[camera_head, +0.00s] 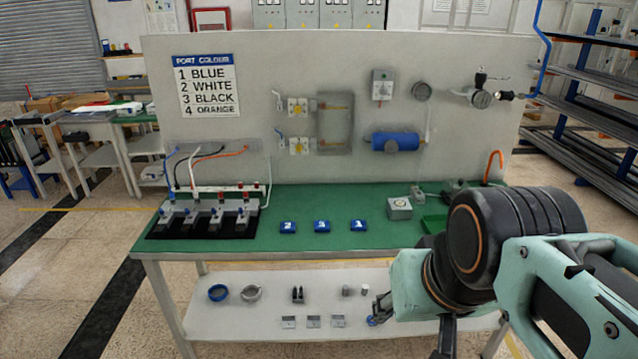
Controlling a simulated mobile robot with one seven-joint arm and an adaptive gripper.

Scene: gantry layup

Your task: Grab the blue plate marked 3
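Three small blue plates with white numbers lie in a row on the green bench top. The middle one (322,226) appears to be marked 3, though its figure is small and blurred. The left plate (288,227) reads 2 and the right plate (358,226) appears to read 1. My arm reaches in from the lower right. What seems to be my gripper (380,308) shows as a small dark shape beside the teal wrist, lower in the picture than the plates and apart from them. My arm hides much of it, and its opening is unclear.
A black fixture block (200,219) with hoses stands at the bench's left. A grey box (399,208) and a green tray (434,224) are right of the plates. A panel (300,70) with valves and a blue cylinder (394,141) rises behind. The lower shelf (240,320) holds small parts.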

